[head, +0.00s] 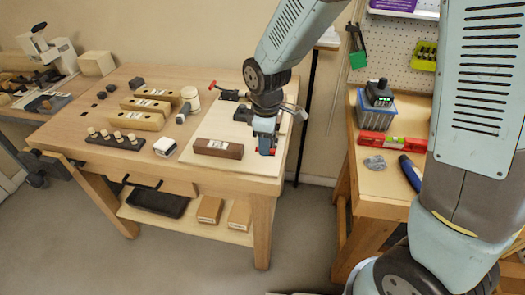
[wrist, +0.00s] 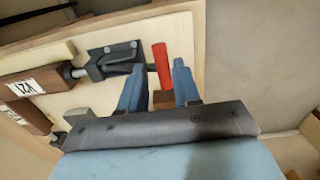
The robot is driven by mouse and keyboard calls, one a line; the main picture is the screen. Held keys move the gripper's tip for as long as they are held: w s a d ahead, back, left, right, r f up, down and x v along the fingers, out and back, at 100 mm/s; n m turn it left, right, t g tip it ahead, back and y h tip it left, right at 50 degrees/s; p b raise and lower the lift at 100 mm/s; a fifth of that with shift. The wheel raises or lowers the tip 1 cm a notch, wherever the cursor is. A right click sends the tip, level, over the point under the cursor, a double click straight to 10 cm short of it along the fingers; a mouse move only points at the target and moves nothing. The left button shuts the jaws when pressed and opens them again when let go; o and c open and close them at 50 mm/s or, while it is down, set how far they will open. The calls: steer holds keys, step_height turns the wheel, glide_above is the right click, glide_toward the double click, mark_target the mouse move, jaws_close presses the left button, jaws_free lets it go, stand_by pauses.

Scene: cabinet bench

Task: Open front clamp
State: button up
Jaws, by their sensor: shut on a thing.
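My gripper (head: 266,150) is down at the right of the cream board on the bench, beside a dark brown block (head: 218,148). In the wrist view my gripper (wrist: 158,66) has its two blue fingers on either side of the red handle (wrist: 160,56) of the front clamp and is shut on it. The clamp's dark metal body (wrist: 112,60) is left of the fingers, with its spindle pointing toward the labelled brown block (wrist: 22,88). In the head view my gripper and wrist hide most of this clamp.
A second clamp (head: 229,95) stands at the back of the board (head: 195,130). A mallet (head: 188,100), wooden blocks (head: 136,120) and a peg rack (head: 115,139) lie to the left. A side table (head: 385,185) with a red level (head: 392,143) stands right, across a floor gap.

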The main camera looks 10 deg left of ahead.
steer(key=shift+w+r, duration=0.25)
steer(key=shift+r, duration=0.25)
steer(key=shift+c, duration=1)
steer(key=shift+o, duration=0.3)
steer(key=shift+w+r, duration=0.1)
steer(key=shift+w, duration=0.05)
steer(key=shift+o, duration=0.7)
steer(key=shift+w+r, duration=0.5)
steer(key=shift+r, duration=0.2)
steer(key=shift+o, duration=0.3)
steer(key=shift+w+r, duration=0.55)
steer(key=shift+r, duration=0.05)
steer(key=shift+d, duration=0.1)
